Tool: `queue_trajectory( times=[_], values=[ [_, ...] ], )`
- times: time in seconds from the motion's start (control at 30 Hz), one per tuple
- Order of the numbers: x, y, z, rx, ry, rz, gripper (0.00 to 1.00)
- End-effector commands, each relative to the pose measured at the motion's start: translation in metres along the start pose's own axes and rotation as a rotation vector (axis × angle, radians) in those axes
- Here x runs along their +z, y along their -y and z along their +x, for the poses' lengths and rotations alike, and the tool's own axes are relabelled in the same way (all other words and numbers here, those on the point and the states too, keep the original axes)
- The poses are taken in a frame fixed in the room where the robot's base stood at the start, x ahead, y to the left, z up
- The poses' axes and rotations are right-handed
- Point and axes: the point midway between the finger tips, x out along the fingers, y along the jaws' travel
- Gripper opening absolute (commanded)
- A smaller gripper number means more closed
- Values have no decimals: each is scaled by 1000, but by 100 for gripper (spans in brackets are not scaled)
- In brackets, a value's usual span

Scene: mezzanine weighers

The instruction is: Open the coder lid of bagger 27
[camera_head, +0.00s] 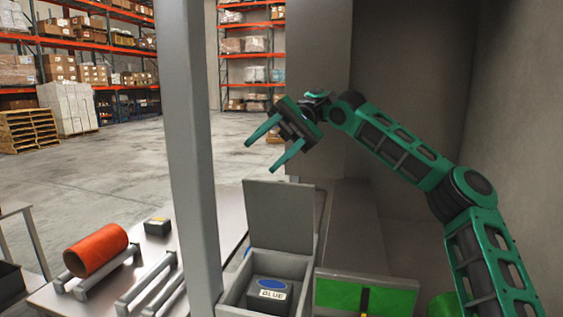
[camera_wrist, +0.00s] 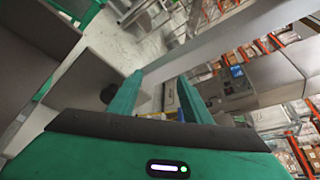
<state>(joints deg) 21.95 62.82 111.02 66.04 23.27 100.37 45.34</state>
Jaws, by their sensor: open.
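A grey open-topped box (camera_head: 231,297) stands at the bottom centre of the head view. Its flat grey lid (camera_head: 279,214) stands upright at the back edge. Inside sits a dark block (camera_head: 267,291) with a blue oval and a label reading BLUE. No number 27 is legible, so I cannot tell which bagger this box belongs to. My gripper (camera_head: 260,157) is open and empty, in the air above the lid and apart from it. Its two green fingers (camera_wrist: 158,92) are also spread in the wrist view, with nothing between them.
A grey post (camera_head: 187,150) rises just left of the box. An orange roll (camera_head: 96,250) rests on rails on the bench at left, near a small dark block (camera_head: 158,227). A green panel (camera_head: 335,295) is right of the box. A grey wall closes the right.

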Motion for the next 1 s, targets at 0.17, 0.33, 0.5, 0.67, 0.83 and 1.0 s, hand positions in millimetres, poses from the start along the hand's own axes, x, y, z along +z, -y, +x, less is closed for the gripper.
queue_trajectory(
  times=[0.17,0.33,0.5,0.67,0.83,1.0],
  values=[
    [13,22,23,2,1,-3,44],
    [20,36,35,1,2,-3,44],
    [22,40,40,1,2,-1,44],
    [22,40,40,1,1,-1,44],
    [23,40,41,3,-2,2,44],
    [23,44,46,29,-64,58,44]
  ],
)
